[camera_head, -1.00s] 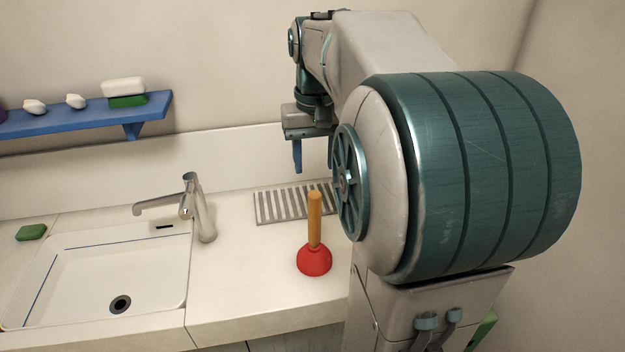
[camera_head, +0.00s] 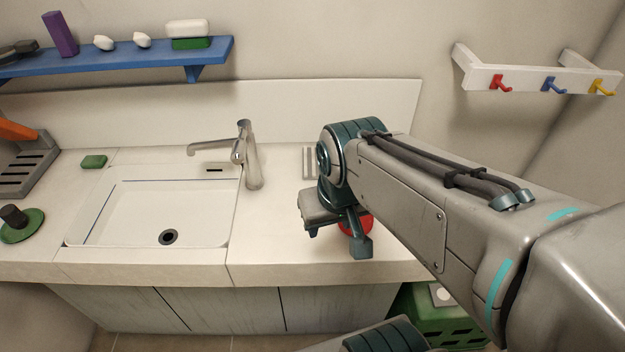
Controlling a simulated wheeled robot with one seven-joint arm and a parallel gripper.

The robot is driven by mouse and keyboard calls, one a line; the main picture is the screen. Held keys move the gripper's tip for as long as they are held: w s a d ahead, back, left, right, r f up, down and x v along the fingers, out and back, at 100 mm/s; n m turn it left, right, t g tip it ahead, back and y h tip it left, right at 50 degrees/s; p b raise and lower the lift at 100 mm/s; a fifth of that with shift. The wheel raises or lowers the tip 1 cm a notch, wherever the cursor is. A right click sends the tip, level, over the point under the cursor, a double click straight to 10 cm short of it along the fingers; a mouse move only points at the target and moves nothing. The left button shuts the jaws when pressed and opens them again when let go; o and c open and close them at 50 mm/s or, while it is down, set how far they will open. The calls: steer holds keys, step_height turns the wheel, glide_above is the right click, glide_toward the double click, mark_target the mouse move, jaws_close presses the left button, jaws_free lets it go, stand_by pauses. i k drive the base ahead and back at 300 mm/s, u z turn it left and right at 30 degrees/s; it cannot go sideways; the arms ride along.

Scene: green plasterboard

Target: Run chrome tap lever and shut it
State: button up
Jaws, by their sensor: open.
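The chrome tap (camera_head: 250,168) stands at the right back corner of the sink (camera_head: 125,222), its spout pointing left over the basin. Its small lever (camera_head: 239,145) is at the top of the body; its exact setting is too small to tell. No water stream shows from the spout. My gripper (camera_head: 337,240) is open, to the right of the tap and apart from it, over the counter's right part. My wrist and gripper partly hide the red plunger (camera_head: 368,222) behind them.
A blue shelf (camera_head: 150,58) with soap and small items hangs above the sink. A slotted drain plate (camera_head: 307,160) lies partly hidden behind my wrist. A hook rail (camera_head: 525,78) is at the right. The counter between tap and gripper is clear.

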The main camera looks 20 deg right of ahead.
mark_target(240, 147)
steer(key=z, duration=0.95)
steer(key=k, duration=0.65)
steer(key=u, duration=1.05)
steer(key=i, duration=0.5)
steer(key=z, duration=0.05)
